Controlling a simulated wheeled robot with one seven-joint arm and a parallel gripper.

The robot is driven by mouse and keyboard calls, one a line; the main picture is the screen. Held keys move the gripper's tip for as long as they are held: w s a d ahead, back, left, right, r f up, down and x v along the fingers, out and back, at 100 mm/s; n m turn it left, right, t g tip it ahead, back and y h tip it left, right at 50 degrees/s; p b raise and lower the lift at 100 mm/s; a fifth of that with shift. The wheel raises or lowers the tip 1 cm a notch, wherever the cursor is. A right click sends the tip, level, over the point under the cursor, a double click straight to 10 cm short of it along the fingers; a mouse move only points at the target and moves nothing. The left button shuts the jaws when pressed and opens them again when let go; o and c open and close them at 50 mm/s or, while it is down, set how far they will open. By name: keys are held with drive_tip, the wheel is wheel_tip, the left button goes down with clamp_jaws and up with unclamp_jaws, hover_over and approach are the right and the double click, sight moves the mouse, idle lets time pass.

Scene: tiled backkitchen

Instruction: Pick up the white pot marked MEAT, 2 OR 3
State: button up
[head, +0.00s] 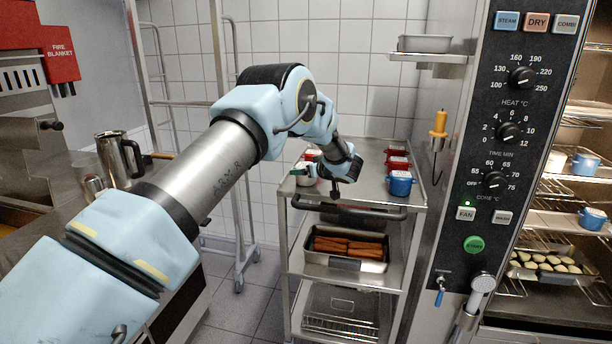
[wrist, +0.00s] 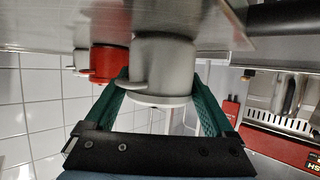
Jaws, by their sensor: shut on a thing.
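A white pot (wrist: 163,66) fills the middle of the wrist view, which looks upside down. My gripper (wrist: 160,82) is shut on it, with one green finger on each side. In the head view the white pot (head: 302,171) shows at the left end of the trolley's top shelf (head: 350,200), partly hidden by my gripper (head: 313,172). Its base is at the shelf surface; I cannot tell whether it touches. No marking on it is legible.
A red pot (wrist: 108,63) stands close beside the held pot. Red pots (head: 397,163) and a blue pot (head: 400,183) stand at the shelf's right. A tray of brown food (head: 346,247) is below. The oven panel (head: 515,130) rises at right.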

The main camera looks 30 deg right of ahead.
drive_tip(key=c, duration=0.4)
drive_tip(key=shift+r, duration=0.2)
